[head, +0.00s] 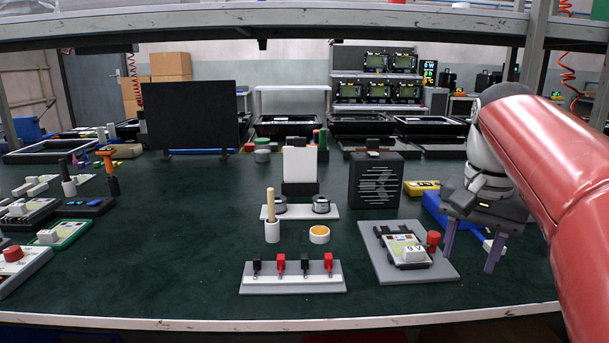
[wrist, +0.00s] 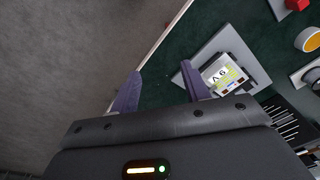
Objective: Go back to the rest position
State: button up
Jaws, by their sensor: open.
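My gripper (head: 468,262) is at the right of the bench in the head view, under my red arm, pointing down. Its two purple fingers are spread apart with nothing between them. In the wrist view my gripper (wrist: 160,72) also shows open and empty, over the bench's edge and green mat. The plate lies just left of my gripper. The plate also shows in the wrist view (wrist: 245,40), near the right finger.
A board with black and red clips (head: 292,278) lies at the front centre. A black heat-sink box (head: 376,182), a blue object (head: 440,210) and a red knob (head: 433,238) stand near the gripper. A dark screen (head: 195,115) stands at the back left. The left-centre mat (head: 175,235) is clear.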

jog(key=s+a+f+n+t, duration=0.2)
jog(key=s+a+f, duration=0.3)
jog(key=f, duration=0.3)
jog(key=s+a+f+n+t, duration=0.2)
jog(key=s+a+f+n, duration=0.2)
jog(key=s+f, duration=0.3)
jog(key=shift+s+a+f+n+t, duration=0.15)
jog(key=shift+a+f+n+t, duration=0.25)
jog(key=shift+f+n, duration=0.3)
